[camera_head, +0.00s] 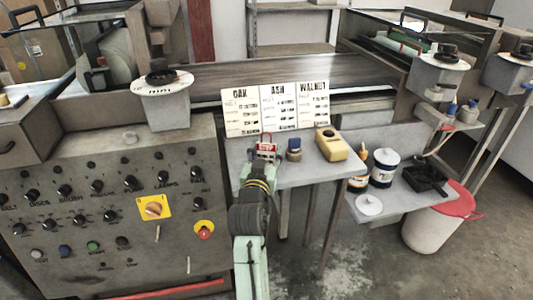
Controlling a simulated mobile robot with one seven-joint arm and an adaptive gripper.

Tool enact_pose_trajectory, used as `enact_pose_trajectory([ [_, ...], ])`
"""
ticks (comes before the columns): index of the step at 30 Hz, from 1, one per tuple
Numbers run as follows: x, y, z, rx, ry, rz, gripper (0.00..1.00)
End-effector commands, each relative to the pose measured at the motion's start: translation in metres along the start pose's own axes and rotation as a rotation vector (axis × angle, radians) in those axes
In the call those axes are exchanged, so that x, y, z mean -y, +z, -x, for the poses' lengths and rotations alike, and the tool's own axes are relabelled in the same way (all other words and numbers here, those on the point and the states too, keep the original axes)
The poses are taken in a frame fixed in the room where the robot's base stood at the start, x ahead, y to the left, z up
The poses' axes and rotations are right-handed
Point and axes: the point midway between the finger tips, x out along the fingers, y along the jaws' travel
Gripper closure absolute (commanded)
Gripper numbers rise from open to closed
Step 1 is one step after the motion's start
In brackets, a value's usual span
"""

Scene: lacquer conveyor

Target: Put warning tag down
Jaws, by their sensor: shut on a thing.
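The warning tag (266,148), red and white with a thin red loop on top, shows at the tip of my arm in the head view. My gripper (263,161) is shut on the tag, seen from behind. The tag is upright above the left part of the small grey table (306,176). I cannot tell whether its lower edge touches the table; the gripper hides that part.
A small jar (293,149) and a yellow device (332,146) stand right of the tag. Cards (275,108) labelled oak, ash and walnut stand behind. The control panel (110,215) is left. A lower shelf (388,207) holds a tin (384,170) and black tray (427,178).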

Motion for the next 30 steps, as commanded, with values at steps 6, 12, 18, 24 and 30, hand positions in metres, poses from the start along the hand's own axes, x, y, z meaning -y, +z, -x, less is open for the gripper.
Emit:
enact_pose_trajectory([
  [6,0.000,0.003,0.000,0.000,0.000,0.000,0.52],
  [12,0.000,0.003,0.000,0.000,0.000,0.000,0.38],
  [18,0.000,0.003,0.000,-0.001,0.000,0.000,0.35],
  [24,0.000,-0.002,0.000,-0.001,0.000,0.000,0.35],
  [30,0.001,0.002,0.028,-0.002,-0.003,0.000,0.35],
])
